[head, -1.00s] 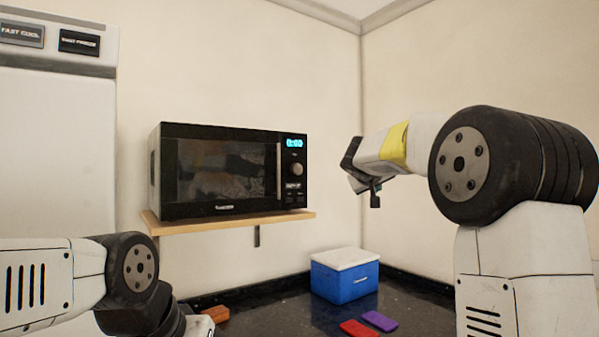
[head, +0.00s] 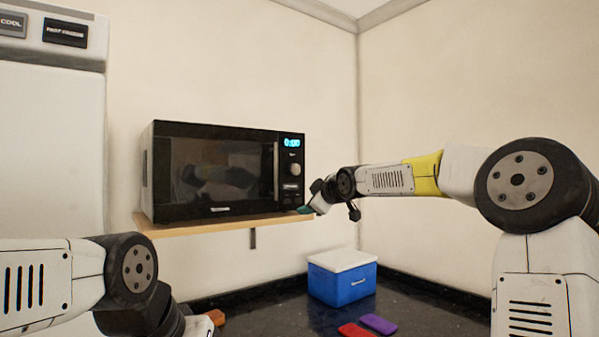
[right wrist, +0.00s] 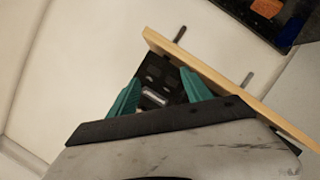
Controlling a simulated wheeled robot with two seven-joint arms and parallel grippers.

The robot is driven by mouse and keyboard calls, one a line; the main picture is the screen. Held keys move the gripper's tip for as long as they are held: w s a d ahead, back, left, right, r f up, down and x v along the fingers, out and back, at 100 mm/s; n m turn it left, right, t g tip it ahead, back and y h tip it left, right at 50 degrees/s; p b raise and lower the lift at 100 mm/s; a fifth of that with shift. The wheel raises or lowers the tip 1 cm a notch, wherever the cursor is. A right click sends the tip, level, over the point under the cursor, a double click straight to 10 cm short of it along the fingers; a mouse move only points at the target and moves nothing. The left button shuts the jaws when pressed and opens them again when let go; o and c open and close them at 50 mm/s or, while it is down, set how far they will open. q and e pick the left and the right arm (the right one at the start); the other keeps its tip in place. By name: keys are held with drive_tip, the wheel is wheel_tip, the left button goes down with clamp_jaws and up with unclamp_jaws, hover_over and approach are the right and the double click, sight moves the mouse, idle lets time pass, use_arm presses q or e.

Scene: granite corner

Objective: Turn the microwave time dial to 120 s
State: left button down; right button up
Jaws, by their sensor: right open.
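The black microwave (head: 222,172) sits on a wooden wall shelf, its door shut. Its round grey time dial (head: 296,169) is on the right-hand panel, under a lit blue display (head: 291,142) that seems to read 0:00. My right gripper (head: 305,209) is at the panel's lower right corner, below the dial and apart from it. In the right wrist view, its teal fingers (right wrist: 158,92) are spread and empty, with part of the dark control panel (right wrist: 150,82) showing between them. The dial cannot be made out there. My left arm shows at lower left, its gripper out of view.
The wooden shelf (head: 225,224) runs under the microwave, close to my right gripper; its edge also crosses the right wrist view (right wrist: 210,80). Below, a blue cooler box (head: 342,282), a red block (head: 356,330) and a purple block (head: 378,324) lie on the dark counter (head: 420,305).

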sight(296, 170)
wheel_tip(296, 170, up, 9)
drive_tip(key=s+n+t+y, duration=0.2)
drive_tip(key=n+y, duration=0.1)
drive_tip(key=shift+x, duration=3.75)
drive_tip(key=shift+d, duration=0.1)
clamp_jaws()
